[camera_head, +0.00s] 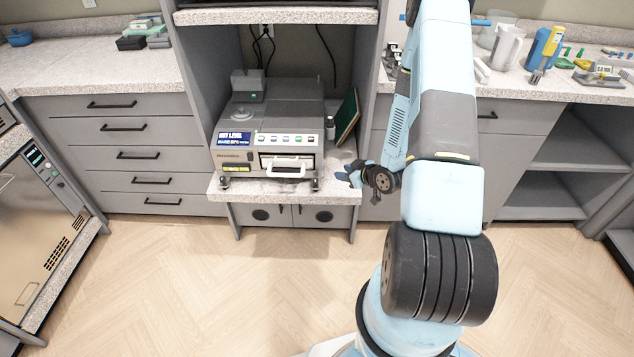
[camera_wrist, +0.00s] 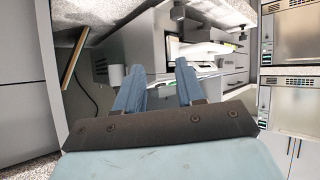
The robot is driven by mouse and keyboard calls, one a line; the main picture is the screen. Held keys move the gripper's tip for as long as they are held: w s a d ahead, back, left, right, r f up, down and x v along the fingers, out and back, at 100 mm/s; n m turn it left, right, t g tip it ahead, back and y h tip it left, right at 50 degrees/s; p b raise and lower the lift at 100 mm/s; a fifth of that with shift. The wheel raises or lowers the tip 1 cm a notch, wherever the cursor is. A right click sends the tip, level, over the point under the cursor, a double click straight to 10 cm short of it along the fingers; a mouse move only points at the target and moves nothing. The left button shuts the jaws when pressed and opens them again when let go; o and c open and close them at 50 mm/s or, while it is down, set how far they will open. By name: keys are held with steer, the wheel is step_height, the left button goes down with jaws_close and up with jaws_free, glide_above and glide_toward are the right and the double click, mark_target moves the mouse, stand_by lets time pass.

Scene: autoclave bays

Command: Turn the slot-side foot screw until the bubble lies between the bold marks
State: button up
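The grey benchtop machine (camera_head: 270,125) stands on a low shelf in the bay, with a blue-white sign on its front. Its white front handle and slot (camera_head: 285,164) are right of centre. Dark front feet show at the left (camera_head: 225,182) and right (camera_head: 315,184) corners; the right one is nearer the slot. I cannot make out a bubble or bold marks. My gripper (camera_head: 347,177) is at the shelf's right front corner, right of the right foot and apart from it. In the wrist view its two blue fingers (camera_wrist: 158,75) are spread with nothing between them.
A dark green board (camera_head: 347,115) leans right of the machine, near a small bottle (camera_head: 330,128). Bay walls stand on both sides and an upper shelf (camera_head: 275,16) hangs above. Counters flank the bay; the right one holds a white jug (camera_head: 507,47). The floor in front is clear.

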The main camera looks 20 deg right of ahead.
steer(key=t+y, duration=0.1)
glide_toward(317, 180)
steer(key=shift+m, duration=0.4)
steer(key=x, duration=0.9)
steer(key=shift+a, duration=0.15)
steer(key=shift+c, duration=0.3)
steer(key=c, duration=0.6)
steer(key=shift+a, duration=0.2)
jaws_close()
steer(key=shift+d, duration=0.2)
steer(key=shift+y, duration=0.4)
steer(key=shift+n, duration=0.3)
